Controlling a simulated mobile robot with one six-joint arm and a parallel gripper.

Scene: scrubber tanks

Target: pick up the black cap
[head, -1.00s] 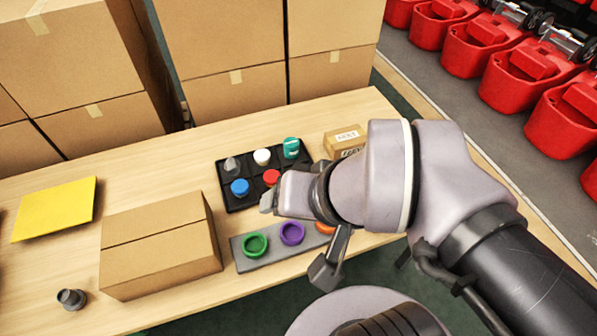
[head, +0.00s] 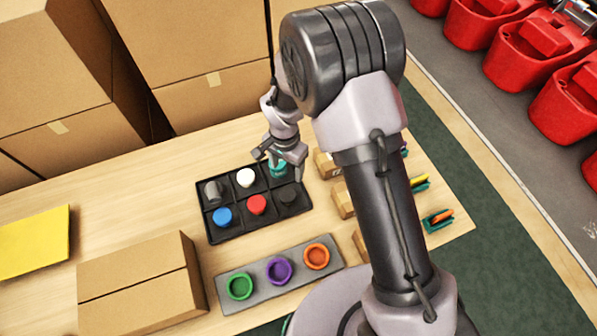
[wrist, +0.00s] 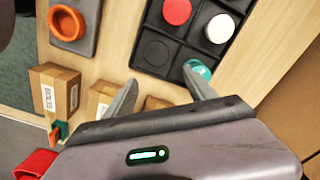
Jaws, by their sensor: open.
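The black cap (head: 289,196) sits in the front right compartment of the black tray (head: 237,233). It also shows in the wrist view (wrist: 157,52), dark on dark, just beyond my fingertips. My gripper (head: 279,157) is open and empty, above the tray's back right part, near the teal cap (head: 278,170). In the wrist view the gripper's (wrist: 160,82) two fingers are spread, with the right fingertip overlapping the teal cap (wrist: 199,68). No contact with the black cap shows.
The tray also holds red (head: 256,205), white (head: 245,178), blue (head: 222,217) and grey (head: 212,191) caps. A grey strip (head: 258,285) with green, purple and orange rings lies in front. Small cardboard boxes (head: 343,199) stand right of the tray, a larger box (head: 140,285) to the left.

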